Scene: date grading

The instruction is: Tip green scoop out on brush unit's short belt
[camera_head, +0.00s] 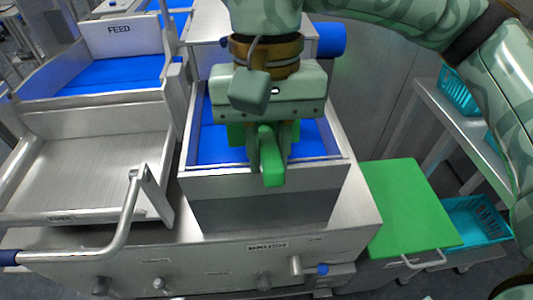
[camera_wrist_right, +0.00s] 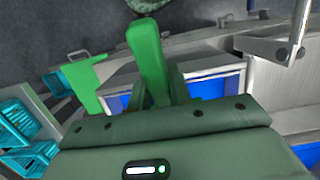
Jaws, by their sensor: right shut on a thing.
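The green scoop (camera_head: 271,172) is in my right gripper (camera_head: 268,148). Its handle points toward the front of the brush unit, and part of its green body shows beside the fingers. The gripper hides the rest of the scoop, so I cannot tell its tilt or contents. The blue short belt (camera_head: 212,143) lies inside the steel walls of the brush unit (camera_head: 210,250), below and around the gripper. In the right wrist view the scoop handle (camera_wrist_right: 150,62) rises between the fingers, with blue belt behind. No dates are visible. My left gripper is not in view.
The steel belt walls (camera_head: 325,177) stand close around my gripper. The FEED unit (camera_head: 120,40) with a blue belt is at the upper left, above a steel tray (camera_head: 90,175) and bent rail (camera_head: 130,215). A green board (camera_head: 410,205) and teal crates (camera_head: 475,220) are at right.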

